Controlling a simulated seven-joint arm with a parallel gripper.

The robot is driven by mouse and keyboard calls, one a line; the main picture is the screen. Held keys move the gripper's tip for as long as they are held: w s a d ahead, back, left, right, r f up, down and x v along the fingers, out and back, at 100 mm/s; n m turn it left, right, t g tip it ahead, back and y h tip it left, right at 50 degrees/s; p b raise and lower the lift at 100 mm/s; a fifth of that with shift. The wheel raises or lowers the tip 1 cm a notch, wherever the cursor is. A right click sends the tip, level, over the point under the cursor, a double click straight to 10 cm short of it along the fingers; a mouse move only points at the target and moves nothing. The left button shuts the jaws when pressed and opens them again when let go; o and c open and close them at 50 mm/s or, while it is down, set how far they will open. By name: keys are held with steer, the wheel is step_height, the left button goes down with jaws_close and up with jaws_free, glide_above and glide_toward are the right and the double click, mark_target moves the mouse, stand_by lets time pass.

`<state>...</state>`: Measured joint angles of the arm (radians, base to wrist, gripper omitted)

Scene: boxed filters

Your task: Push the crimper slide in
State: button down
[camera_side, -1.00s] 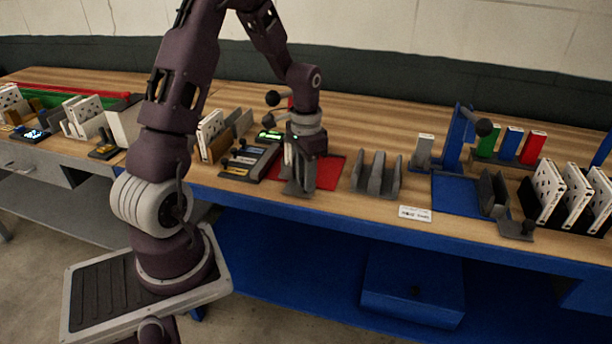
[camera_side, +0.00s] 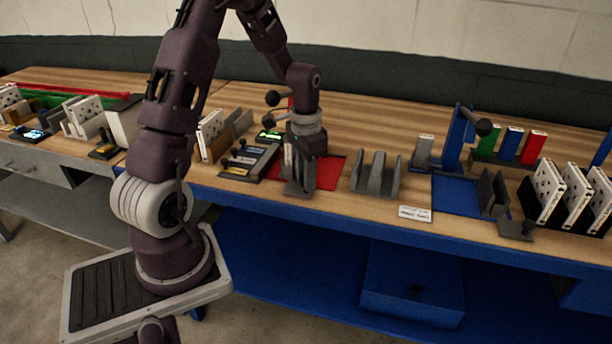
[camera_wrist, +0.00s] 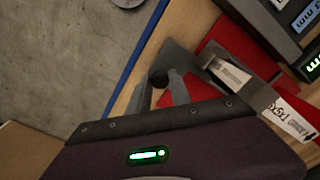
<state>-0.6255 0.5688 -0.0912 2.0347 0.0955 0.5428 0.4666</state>
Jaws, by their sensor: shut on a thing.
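In the side view my gripper (camera_side: 298,187) points down at the front of the red mat (camera_side: 331,172) and hides most of the slide. White-labelled boxed filters (camera_wrist: 231,74) show beside the slide in the wrist view, partly covered by grey plates and my gripper body.
A dark panel with several label displays (camera_side: 250,160) stands left of the red mat. A grey slotted rack (camera_side: 376,183) stands to the right. Farther right is a blue mat (camera_side: 456,194) with a blue lever stand (camera_side: 457,140).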

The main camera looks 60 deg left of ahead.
stand_by(0.3)
steer(key=shift+s+a, duration=0.9)
steer(key=shift+a, duration=0.05)
steer(key=c, duration=1.2)
jaws_free()
steer(key=shift+o, duration=0.2)
